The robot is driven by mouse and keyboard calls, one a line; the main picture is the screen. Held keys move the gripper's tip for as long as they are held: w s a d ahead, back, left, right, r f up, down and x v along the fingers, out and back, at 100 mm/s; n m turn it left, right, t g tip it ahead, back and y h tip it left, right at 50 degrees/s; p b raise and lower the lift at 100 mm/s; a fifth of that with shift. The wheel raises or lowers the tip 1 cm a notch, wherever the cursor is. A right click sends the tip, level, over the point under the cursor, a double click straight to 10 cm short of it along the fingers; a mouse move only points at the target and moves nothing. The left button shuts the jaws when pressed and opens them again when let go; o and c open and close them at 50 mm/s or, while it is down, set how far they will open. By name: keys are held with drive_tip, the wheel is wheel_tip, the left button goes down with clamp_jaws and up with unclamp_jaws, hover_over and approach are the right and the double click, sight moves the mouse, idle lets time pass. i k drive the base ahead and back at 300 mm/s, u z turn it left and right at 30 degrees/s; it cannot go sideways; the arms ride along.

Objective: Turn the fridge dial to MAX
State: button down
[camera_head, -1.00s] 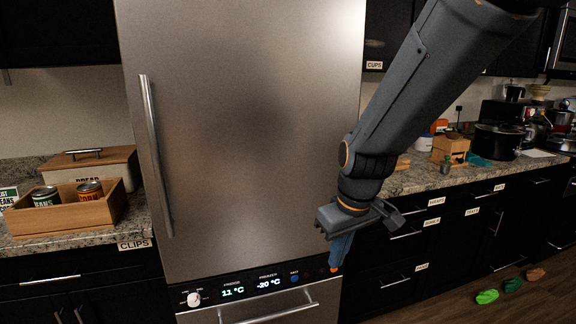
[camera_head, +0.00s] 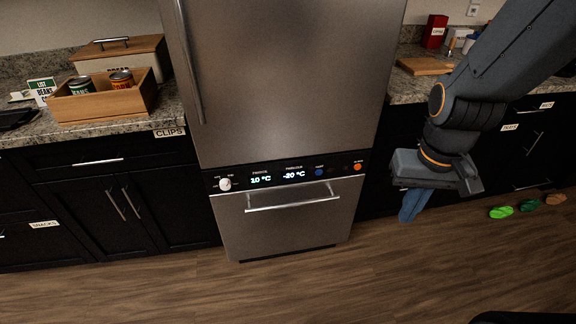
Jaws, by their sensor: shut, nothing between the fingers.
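The fridge dial (camera_head: 225,184) is a small white knob at the left end of the black control strip on the steel fridge (camera_head: 290,80). Tiny labels sit above it, too small to read, and I cannot tell which way its pointer faces. The fridge display (camera_head: 261,180) reads 10 °C and the freezer display (camera_head: 294,175) reads -20 °C. My gripper (camera_head: 409,216) is shut and empty, pointing down, to the right of the fridge and apart from the dial.
A blue button (camera_head: 320,172) and an orange button (camera_head: 357,167) sit on the strip's right. The freezer drawer handle (camera_head: 292,202) juts out below. A wooden box of cans (camera_head: 100,106) stands on the left counter. Green and brown items (camera_head: 528,205) lie on the floor at right. The floor in front is clear.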

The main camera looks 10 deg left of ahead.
sight(225, 184)
drive_tip(key=u, duration=3.2)
drive_tip(key=k, duration=1.05)
drive_tip(key=z, duration=1.35)
drive_tip(key=i, duration=0.5)
drive_tip(key=z, duration=0.05)
